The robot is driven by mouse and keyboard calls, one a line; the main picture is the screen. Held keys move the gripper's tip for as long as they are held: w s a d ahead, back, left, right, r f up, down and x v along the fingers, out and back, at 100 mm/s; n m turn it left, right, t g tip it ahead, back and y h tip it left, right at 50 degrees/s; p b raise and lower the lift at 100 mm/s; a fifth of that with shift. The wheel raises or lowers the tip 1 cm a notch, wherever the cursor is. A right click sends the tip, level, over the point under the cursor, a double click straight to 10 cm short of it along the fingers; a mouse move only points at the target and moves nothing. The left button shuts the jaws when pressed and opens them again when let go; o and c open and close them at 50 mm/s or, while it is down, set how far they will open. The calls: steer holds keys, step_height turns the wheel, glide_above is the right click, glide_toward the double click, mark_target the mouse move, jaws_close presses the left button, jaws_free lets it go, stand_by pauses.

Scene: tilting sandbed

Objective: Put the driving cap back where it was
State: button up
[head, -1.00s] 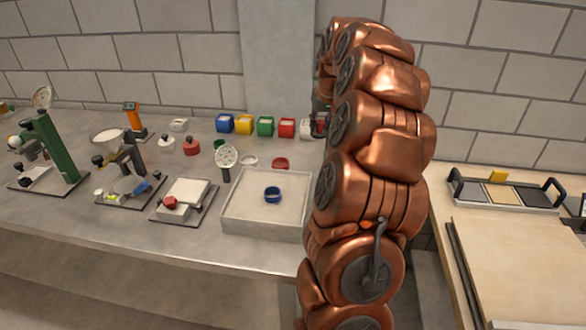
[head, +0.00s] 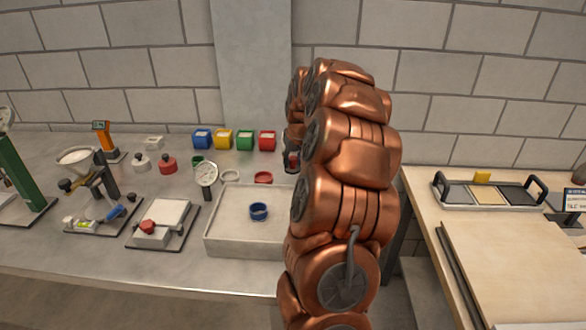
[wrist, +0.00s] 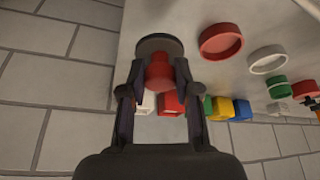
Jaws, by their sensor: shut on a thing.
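My gripper (wrist: 159,78) is shut on a red-stemmed piece with a wide dark grey disc (wrist: 158,46), which I take to be the driving cap. In the wrist view the fingers grip the red part (wrist: 158,72) from both sides, and the disc lies beyond the fingertips. In the head view the held cap (head: 292,158) shows as a small red and dark shape, partly hidden by my copper arm. It is right of the red box; whether it touches the bench is unclear.
Blue, yellow, green and red (head: 267,141) boxes line the back. Instruments fill the left; a wooden table (head: 520,265) stands right.

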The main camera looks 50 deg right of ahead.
mark_target(294, 168)
step_height(294, 168, down, 3)
steer(key=shift+f+p, duration=0.1)
steer(key=shift+p, duration=0.35)
steer(key=shift+f, duration=0.3)
steer(key=shift+f, duration=0.15)
steer(key=o, duration=1.1)
steer(key=shift+c, duration=0.2)
steer(key=b+v, duration=0.2)
steer(key=v, duration=1)
steer(key=shift+b, duration=0.35)
